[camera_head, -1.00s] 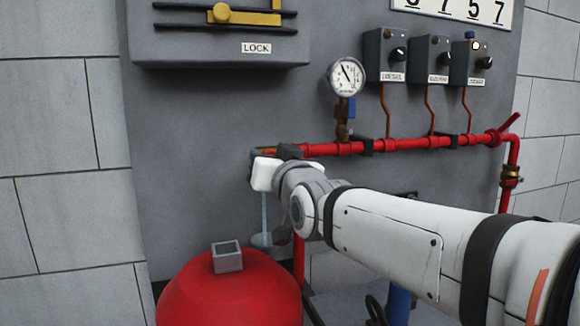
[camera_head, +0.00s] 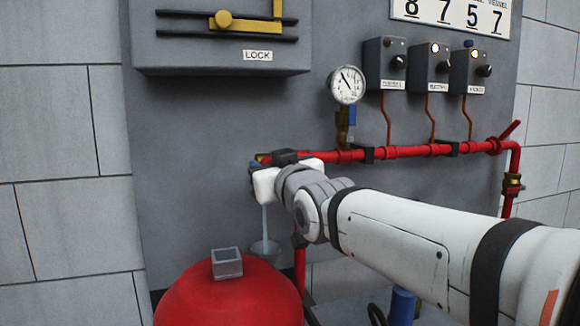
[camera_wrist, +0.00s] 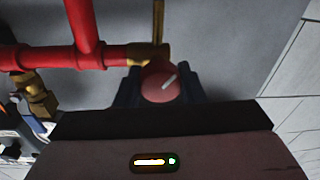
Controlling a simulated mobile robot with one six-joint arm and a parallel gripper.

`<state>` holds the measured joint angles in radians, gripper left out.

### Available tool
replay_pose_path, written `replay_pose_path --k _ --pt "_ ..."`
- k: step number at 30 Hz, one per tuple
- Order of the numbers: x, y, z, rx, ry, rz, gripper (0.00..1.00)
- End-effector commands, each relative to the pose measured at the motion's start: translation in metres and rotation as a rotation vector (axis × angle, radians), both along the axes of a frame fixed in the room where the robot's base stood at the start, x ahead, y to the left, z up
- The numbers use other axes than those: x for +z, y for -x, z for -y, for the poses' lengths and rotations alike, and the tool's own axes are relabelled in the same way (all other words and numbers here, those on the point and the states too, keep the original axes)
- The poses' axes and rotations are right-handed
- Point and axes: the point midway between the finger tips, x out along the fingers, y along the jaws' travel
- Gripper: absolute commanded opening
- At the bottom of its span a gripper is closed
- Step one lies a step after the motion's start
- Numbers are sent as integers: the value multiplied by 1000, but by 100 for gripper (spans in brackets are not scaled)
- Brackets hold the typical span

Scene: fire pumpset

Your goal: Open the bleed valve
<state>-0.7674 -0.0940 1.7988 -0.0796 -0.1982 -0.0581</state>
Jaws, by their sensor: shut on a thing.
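The bleed valve shows as a round red knob (camera_wrist: 160,84) with a pale mark slanting to the upper right in the wrist view. It sits at the end of the red pipe, by a brass fitting (camera_wrist: 146,54). My gripper (camera_wrist: 162,92) has its two dark fingers on either side of the knob and is shut on it. In the head view my gripper (camera_head: 256,168) is at the left end of the pipe (camera_head: 400,151), and the knob is hidden there.
A pressure gauge (camera_head: 347,84) stands above the pipe. Three switch boxes (camera_head: 430,68) are on the panel; lamps on the middle and right ones glow. A red tank (camera_head: 225,297) with a small grey box (camera_head: 227,263) is below my gripper. A lock box (camera_head: 220,45) hangs above.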

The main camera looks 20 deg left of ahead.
Motion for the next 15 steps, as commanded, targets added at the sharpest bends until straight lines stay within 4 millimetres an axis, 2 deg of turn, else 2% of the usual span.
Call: replay_pose_path --k 3,4,11,15 --pt "0 0 0 0 0 -1 13" --pt "0 0 0 0 0 -1 38" --pt "-1 0 0 0 0 -1 57" --pt "-1 0 0 0 0 -1 57"
